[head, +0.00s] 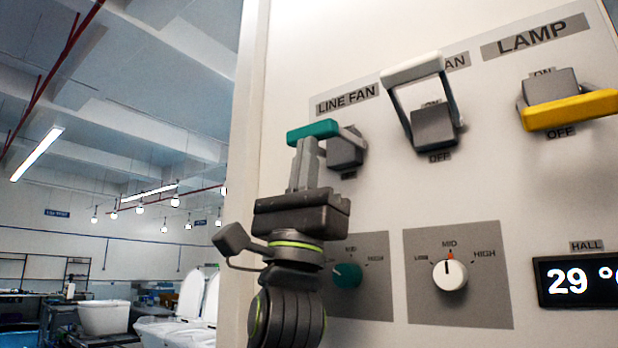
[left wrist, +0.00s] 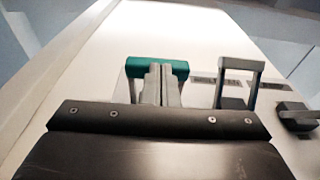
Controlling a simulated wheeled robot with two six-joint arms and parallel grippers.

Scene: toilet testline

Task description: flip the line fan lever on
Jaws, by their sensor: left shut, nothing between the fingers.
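The line fan lever has a teal handle (head: 313,131) on a grey base under the LINE FAN label. My right gripper is not in view.
A white-handled lever (head: 413,70) stands up to the right, close by. A yellow-handled lever (head: 570,110) is down at OFF under LAMP. Below are a teal knob (head: 347,275), a white knob (head: 450,274) and a temperature display (head: 578,281). Left of the panel is open room.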

